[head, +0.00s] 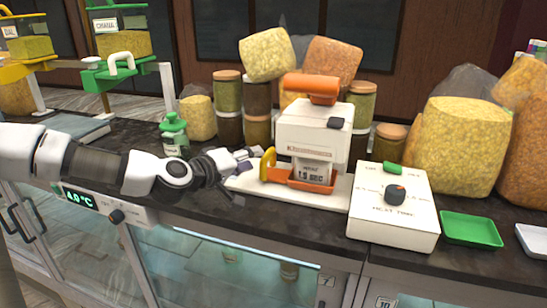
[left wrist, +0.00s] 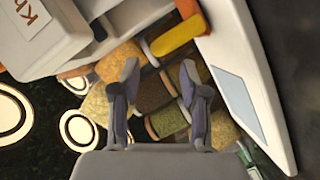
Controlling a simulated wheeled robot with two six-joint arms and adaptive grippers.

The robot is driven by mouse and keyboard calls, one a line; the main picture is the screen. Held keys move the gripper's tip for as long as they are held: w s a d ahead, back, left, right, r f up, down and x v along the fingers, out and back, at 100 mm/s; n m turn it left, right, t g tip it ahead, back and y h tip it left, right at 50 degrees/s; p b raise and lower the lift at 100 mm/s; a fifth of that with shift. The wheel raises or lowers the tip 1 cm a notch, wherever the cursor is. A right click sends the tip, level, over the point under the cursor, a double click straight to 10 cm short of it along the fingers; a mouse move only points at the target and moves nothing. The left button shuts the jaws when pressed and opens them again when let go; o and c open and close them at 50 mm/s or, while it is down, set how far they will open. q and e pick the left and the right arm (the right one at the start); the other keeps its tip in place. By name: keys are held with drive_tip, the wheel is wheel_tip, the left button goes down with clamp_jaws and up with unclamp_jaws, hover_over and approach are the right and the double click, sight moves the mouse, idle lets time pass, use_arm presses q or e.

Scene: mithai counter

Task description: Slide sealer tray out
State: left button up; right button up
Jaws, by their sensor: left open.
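The sealer (head: 313,128) is a white machine with an orange top handle, standing on a white base plate (head: 335,198). Its orange tray (head: 318,184) sits low at the front, with a yellow handle (head: 267,165) at the left end. My left gripper (head: 245,157) is just left of the yellow handle. In the left wrist view my left gripper (left wrist: 160,80) is open and empty, and the yellow handle (left wrist: 178,36) lies beyond the fingertips, not between them. I cannot tell from these views whether anything touches. My right gripper is not in view.
A white control box (head: 393,205) with a dark knob stands right of the sealer, beside a green tray (head: 470,229). A green-lidded bottle (head: 174,135) stands behind my left arm. Jars and snack bags crowd behind the sealer. The counter's front edge is close.

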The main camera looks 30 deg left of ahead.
sight(267, 152)
use_arm(q)
drive_tip(key=b, duration=0.2)
drive_tip(key=f+b, duration=0.1)
drive_tip(key=shift+w+d+f+b, duration=0.1)
drive_tip(key=shift+w+b, duration=0.15)
drive_tip(key=shift+b, duration=0.15)
drive_tip(key=x, duration=0.3)
drive_tip(key=r+p+x, duration=0.1)
drive_tip(key=x, duration=0.1)
drive_tip(key=shift+w+d, duration=0.15)
drive_tip(key=shift+w, duration=0.25)
drive_tip(key=shift+w+f, duration=0.15)
drive_tip(key=shift+w, duration=0.2)
drive_tip(key=shift+s, duration=0.3)
drive_tip(key=shift+w, duration=0.1)
clamp_jaws()
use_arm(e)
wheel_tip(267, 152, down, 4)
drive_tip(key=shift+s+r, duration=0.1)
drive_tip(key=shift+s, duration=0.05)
